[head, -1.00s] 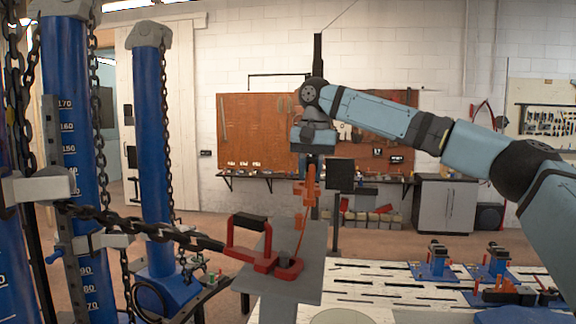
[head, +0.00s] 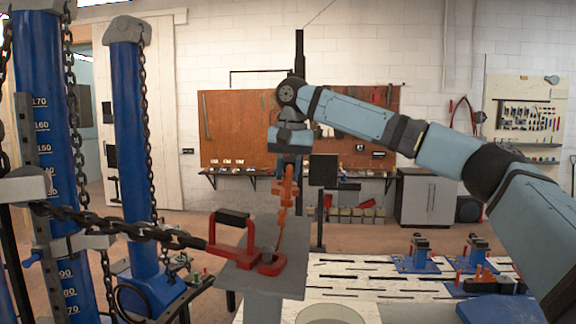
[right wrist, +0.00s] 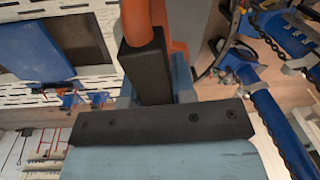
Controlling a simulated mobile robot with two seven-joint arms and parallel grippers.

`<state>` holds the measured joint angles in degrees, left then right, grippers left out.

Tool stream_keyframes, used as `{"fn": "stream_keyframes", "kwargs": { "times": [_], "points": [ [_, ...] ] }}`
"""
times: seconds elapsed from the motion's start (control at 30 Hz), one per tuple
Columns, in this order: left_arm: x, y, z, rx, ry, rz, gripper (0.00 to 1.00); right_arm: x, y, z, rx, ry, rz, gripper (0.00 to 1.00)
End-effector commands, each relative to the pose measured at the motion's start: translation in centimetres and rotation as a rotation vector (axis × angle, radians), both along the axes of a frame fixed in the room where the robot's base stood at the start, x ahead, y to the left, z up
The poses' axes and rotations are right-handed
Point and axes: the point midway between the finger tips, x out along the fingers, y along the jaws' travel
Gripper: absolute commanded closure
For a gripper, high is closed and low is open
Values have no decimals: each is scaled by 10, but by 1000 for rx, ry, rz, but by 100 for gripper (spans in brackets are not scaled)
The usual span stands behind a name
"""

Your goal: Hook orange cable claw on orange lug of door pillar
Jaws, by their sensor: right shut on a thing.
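The orange cable claw (head: 289,186) hangs below my right gripper (head: 289,162), which is shut on it. In the right wrist view the orange body (right wrist: 176,45) shows beside a dark finger pad (right wrist: 146,65). Thin orange cable (head: 281,228) runs from the claw down toward the grey door pillar (head: 262,270). A red clamp (head: 232,240) with a black grip sits on this pillar, joined to a chain at left. I cannot make out the orange lug apart from the claw and cable. My left gripper is not in view.
Tall blue posts (head: 132,150) with chains stand at left. The taut chain (head: 120,228) crosses from them to the clamp. A slotted white bench (head: 350,280) with blue fixtures (head: 416,258) lies at right. A dark panel (head: 323,170) stands just right of the claw.

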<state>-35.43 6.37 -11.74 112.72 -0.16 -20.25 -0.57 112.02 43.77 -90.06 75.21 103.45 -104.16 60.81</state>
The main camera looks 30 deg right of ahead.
Motion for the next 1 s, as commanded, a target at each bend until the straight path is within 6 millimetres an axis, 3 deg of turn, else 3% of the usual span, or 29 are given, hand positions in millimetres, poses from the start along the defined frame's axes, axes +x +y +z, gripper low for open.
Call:
{"fn": "stream_keyframes", "kwargs": {
  "times": [1.0],
  "points": [
    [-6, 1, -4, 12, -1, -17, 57, 4, 4, -73, 0, -1, -1, 100]
  ]
}}
